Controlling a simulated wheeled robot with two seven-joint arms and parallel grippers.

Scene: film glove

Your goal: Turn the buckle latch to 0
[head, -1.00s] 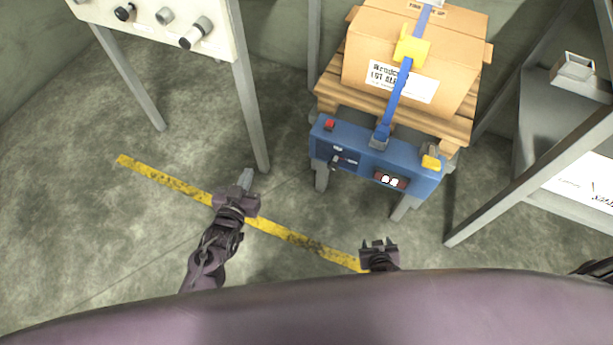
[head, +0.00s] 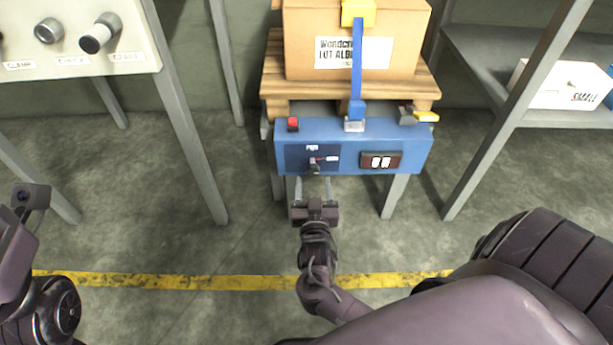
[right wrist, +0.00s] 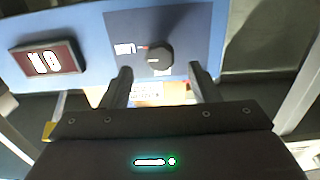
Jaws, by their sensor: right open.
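A blue control box (head: 350,135) stands before me at the front of a pallet. A small dark knob (head: 314,165) with white markings sits on its left front panel; in the right wrist view the round dark knob (right wrist: 160,58) shows close up. A blue strap (head: 357,60) ends at a silver buckle (head: 354,125) on top of the box. My right gripper (head: 313,188) is open and empty, just in front of and below the knob. The right wrist view shows its fingers (right wrist: 162,85) apart, with the knob beyond the gap. My left gripper (head: 30,196) is partly visible at the left edge; its jaws are unclear.
A lit display (head: 381,162) is right of the knob. A red button (head: 293,124) and a grey-and-yellow part (head: 409,116) sit on the box top. A carton (head: 400,35) rests on the pallet (head: 275,85). Shelf posts (head: 515,110) stand right, a panel stand (head: 185,130) left.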

